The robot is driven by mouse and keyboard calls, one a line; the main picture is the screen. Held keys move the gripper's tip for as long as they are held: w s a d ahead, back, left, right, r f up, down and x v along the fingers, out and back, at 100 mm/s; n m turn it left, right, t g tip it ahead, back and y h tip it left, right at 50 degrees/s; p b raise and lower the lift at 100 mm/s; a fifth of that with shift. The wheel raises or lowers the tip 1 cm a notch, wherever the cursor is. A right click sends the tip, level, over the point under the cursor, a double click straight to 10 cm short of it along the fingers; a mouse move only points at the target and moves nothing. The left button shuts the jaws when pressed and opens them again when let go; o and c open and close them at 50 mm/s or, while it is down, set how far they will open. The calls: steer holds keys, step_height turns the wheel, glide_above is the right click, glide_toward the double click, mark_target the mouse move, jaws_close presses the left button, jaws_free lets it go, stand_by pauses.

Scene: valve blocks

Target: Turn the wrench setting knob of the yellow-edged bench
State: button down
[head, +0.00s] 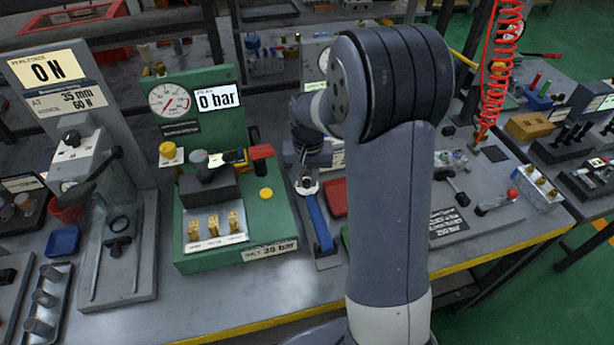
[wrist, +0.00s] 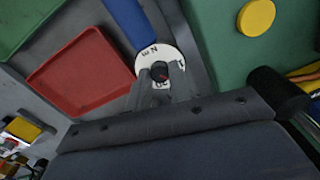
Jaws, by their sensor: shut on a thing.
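The wrench has a blue handle (head: 318,222) and lies on the yellow-edged bench (head: 283,296); the handle also shows in the wrist view (wrist: 131,22). At its end is a white setting dial (wrist: 178,57) with dark markings. The small dark setting knob (wrist: 160,71) sits at the dial's middle. My gripper (wrist: 161,78) is over the dial, its grey fingers shut on the knob from both sides. In the head view my gripper (head: 306,176) is above the dial end of the wrench, partly hidden by my own arm. The fingers hide part of the dial's scale.
A green pressure block (head: 272,225) with a yellow button (head: 266,194) stands close to the left. A red tray (head: 336,199) lies close to the right, and shows large in the wrist view (wrist: 84,74). A grey press stand (head: 145,240) is farther left.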

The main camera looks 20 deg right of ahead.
mark_target(308, 182)
steer(key=shift+m, duration=0.6)
steer(key=c, duration=1.3)
jaws_free()
step_height(308, 182, up, 11)
steer(key=shift+f, duration=0.1)
steer(key=shift+f, duration=0.1)
step_height(308, 182, down, 11)
steer(key=shift+r, duration=0.2)
